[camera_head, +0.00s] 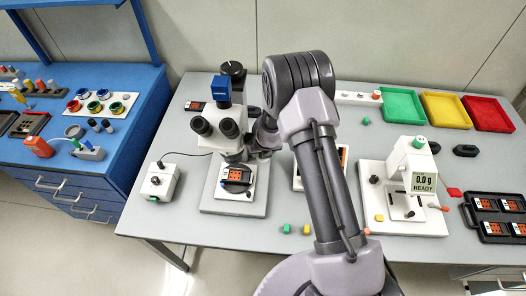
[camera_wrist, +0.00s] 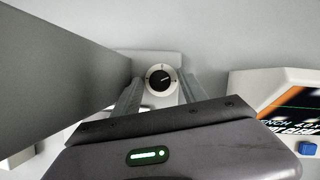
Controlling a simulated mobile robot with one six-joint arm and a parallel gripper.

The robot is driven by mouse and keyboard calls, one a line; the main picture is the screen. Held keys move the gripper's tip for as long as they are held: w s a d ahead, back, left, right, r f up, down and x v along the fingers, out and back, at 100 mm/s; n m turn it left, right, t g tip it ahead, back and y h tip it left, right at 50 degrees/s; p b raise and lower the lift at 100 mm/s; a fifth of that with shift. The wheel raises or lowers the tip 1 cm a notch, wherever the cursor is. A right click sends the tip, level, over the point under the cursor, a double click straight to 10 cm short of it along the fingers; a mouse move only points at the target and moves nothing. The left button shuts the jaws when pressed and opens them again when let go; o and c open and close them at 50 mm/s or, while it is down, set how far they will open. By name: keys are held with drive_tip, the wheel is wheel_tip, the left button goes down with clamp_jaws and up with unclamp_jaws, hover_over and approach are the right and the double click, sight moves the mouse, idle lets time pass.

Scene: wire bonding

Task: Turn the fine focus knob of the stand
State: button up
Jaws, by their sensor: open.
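The fine focus knob (camera_wrist: 160,79) is a small round dial with a black centre, a white face and a pointer mark. It sits on a pale block in the wrist view. My gripper (camera_wrist: 159,88) is open, with one finger to the left of the knob and one to the right. I cannot tell whether either finger touches it. In the head view, the microscope stand (camera_head: 258,206) has a white base, and my gripper (camera_head: 250,153) is at the right side of its column. The knob is hidden there behind my gripper and arm.
A large grey surface (camera_wrist: 55,75) fills the left of the wrist view, close to the left finger. A device with a lit screen (camera_wrist: 295,110) is at right. In the head view, a control box (camera_head: 156,183) stands left of the stand and a scale (camera_head: 408,170) stands right.

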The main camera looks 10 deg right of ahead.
drive_tip(key=p+v, duration=0.3)
drive_tip(key=v, duration=0.9)
drive_tip(key=shift+w+r+p, duration=0.1)
drive_tip(key=shift+p, duration=0.2)
